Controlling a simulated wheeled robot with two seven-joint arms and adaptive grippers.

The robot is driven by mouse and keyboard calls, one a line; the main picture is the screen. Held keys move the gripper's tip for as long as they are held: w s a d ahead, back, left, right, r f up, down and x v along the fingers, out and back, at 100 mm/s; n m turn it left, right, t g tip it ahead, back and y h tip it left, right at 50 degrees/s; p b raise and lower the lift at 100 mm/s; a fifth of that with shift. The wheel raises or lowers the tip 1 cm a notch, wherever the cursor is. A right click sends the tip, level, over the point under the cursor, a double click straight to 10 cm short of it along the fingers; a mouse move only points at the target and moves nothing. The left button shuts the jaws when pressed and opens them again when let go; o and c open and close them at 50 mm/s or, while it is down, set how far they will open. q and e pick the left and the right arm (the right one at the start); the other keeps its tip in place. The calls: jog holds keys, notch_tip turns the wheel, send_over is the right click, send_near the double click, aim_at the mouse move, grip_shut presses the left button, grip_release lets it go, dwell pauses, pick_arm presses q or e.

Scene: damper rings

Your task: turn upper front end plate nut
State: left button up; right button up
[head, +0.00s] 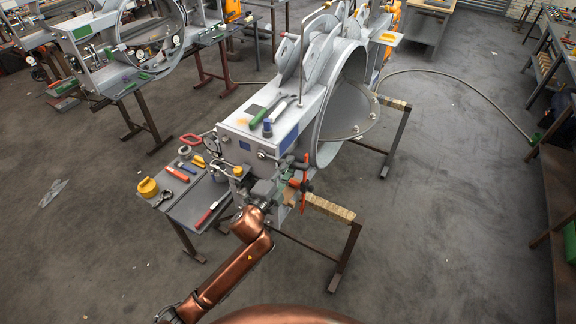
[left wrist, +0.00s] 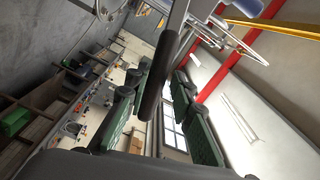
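The grey damper housing (head: 262,125) stands on a steel trestle, with its large round opening (head: 345,105) facing right. Its front end plate is at the near side, where small fittings crowd together; I cannot single out the upper nut. My left gripper (head: 287,187) is at the lower front of the housing, close to an orange-red tool or handle (head: 301,184). In the left wrist view, its green-padded fingers (left wrist: 160,120) stand apart. A dark round bar (left wrist: 157,75) shows between them, with gaps visible on both sides. My right gripper is not in view.
A side table (head: 188,208) left of the housing holds a yellow-capped item (head: 148,187), a red-handled tool (head: 206,214) and other tools. A hose (head: 460,82) crosses the floor.

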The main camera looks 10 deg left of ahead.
pick_arm(q)
jog(key=shift+r, duration=0.15)
jog(key=f+m+b, duration=0.2)
jog(key=f+m, duration=0.1)
jog(key=f, duration=0.1)
jog(key=shift+s+d+f+m+b, duration=0.1)
jog(key=shift+d+m+b, duration=0.2)
jog(key=shift+b, duration=0.1)
jog(key=shift+f, duration=0.1)
jog(key=shift+a+f+m+b, duration=0.2)
jog(key=shift+f+m+b, duration=0.6)
jog(key=shift+f, duration=0.25)
jog(key=shift+a+f+m+b, duration=0.2)
jog(key=shift+f+m+b, duration=0.45)
jog(key=shift+f+m, duration=0.35)
